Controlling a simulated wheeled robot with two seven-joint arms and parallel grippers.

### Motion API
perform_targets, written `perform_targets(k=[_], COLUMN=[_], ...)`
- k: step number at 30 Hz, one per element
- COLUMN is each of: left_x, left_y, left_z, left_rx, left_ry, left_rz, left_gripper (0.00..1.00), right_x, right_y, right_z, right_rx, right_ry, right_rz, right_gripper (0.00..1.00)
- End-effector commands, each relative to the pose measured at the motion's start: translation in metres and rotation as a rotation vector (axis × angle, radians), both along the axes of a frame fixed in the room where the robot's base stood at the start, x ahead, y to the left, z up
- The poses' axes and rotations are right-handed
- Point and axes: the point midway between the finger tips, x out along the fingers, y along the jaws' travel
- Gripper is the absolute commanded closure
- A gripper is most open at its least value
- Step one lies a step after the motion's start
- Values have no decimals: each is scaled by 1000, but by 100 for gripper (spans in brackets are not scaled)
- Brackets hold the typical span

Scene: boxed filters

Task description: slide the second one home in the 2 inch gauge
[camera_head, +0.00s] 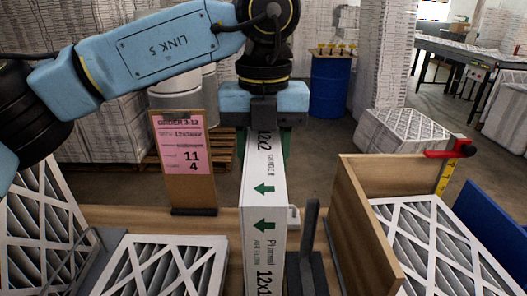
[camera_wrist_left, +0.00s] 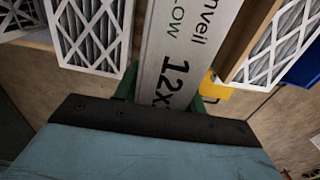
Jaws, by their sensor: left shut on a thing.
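A white boxed filter (camera_head: 263,215) with green arrows and black "12x" print stands narrow edge toward me in the head view. My left gripper (camera_head: 266,148) is shut on its far upper end, green fingers on both sides. The filter also shows in the left wrist view (camera_wrist_left: 180,50), running between the fingers (camera_wrist_left: 163,92). A dark grey fixture with an upright post (camera_head: 308,250) stands right beside the filter; it may be the 2 inch gauge, but no label is readable. The filter's lower end is cut off, so I cannot tell whether it sits in a slot. My right gripper is not in view.
Pleated filters lie at the front left (camera_head: 165,265) and in a wooden-sided bin (camera_head: 372,220) at right.

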Motion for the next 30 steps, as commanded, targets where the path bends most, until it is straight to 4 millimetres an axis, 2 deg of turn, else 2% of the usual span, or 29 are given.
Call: perform_targets(k=[30], left_x=[0], left_y=[0], left_z=[-32], left_rx=[0], left_ry=[0], left_rz=[1], left_gripper=[98], right_x=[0], right_y=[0], right_z=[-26], right_rx=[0], right_ry=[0], right_rz=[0], right_gripper=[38])
